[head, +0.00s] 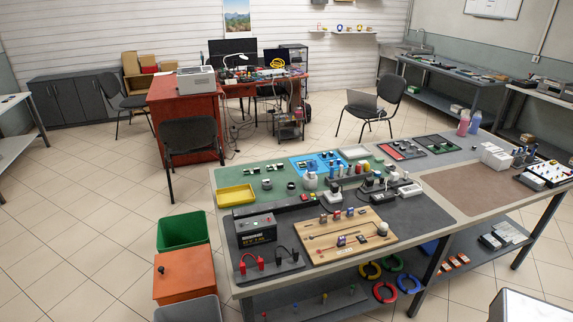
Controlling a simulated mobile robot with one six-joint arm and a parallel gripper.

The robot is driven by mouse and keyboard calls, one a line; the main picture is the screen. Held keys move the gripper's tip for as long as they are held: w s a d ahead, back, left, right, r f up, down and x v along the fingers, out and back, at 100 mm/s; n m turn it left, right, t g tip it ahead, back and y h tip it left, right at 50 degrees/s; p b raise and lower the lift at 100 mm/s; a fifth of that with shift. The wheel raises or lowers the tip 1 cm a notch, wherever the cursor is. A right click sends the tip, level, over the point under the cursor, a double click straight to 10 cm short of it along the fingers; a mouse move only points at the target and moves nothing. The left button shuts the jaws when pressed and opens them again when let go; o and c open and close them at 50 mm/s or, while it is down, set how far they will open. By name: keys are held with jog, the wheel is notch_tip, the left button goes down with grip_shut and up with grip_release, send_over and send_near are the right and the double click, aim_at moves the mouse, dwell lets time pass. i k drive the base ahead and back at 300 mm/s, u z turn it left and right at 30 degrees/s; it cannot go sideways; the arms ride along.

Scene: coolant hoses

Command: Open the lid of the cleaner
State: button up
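No thing in the head view can be made out for certain as the cleaner. A pale grey box-shaped machine (196,80) stands on the red desk at the back left; its top looks closed, but it is too small to tell what it is. An orange box (184,284) with a black knob on its closed top stands on the floor at the front left. A pale, metallic-looking box shape (528,306) is cut off by the bottom right corner; I cannot tell what it is. My gripper is not in view.
A large workbench (462,222) fills the middle right, with a battery (255,230), boards, a yellow tray (235,195) and bottles on it. A green bin (182,231) stands beside it. Chairs (189,142) stand near the red desk (187,110). The tiled floor at left is clear.

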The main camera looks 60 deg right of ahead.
aim_at(312, 166)
jog(key=u, duration=0.85)
jog(key=k, duration=1.1)
jog(key=z, duration=1.15)
jog(key=i, duration=1.05)
jog(key=u, duration=0.15)
